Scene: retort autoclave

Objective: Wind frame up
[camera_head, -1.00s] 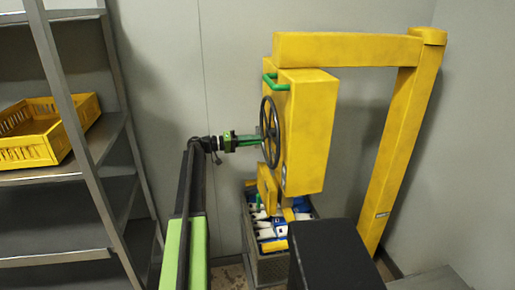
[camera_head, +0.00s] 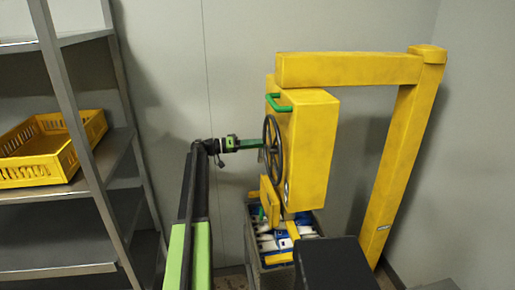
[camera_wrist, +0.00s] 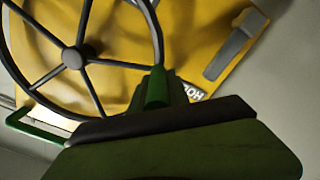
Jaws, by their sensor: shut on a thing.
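The yellow frame (camera_head: 400,150) is a tall post with a horizontal arm, and a yellow box-shaped head (camera_head: 312,150) hangs from it. A black spoked handwheel (camera_head: 273,147) sits on the head's left face; in the wrist view its hub and spokes (camera_wrist: 76,58) fill the upper left. My gripper (camera_head: 258,144) reaches in from the left at the wheel. In the wrist view my gripper (camera_wrist: 165,95) is shut on the wheel's green knob (camera_wrist: 157,88) at the rim. The fingertips are partly hidden.
A grey crate (camera_head: 256,262) with blue-and-white packages stands under the head. A metal shelf (camera_head: 70,222) with a yellow basket (camera_head: 40,170) is at the left. A grey wall is behind.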

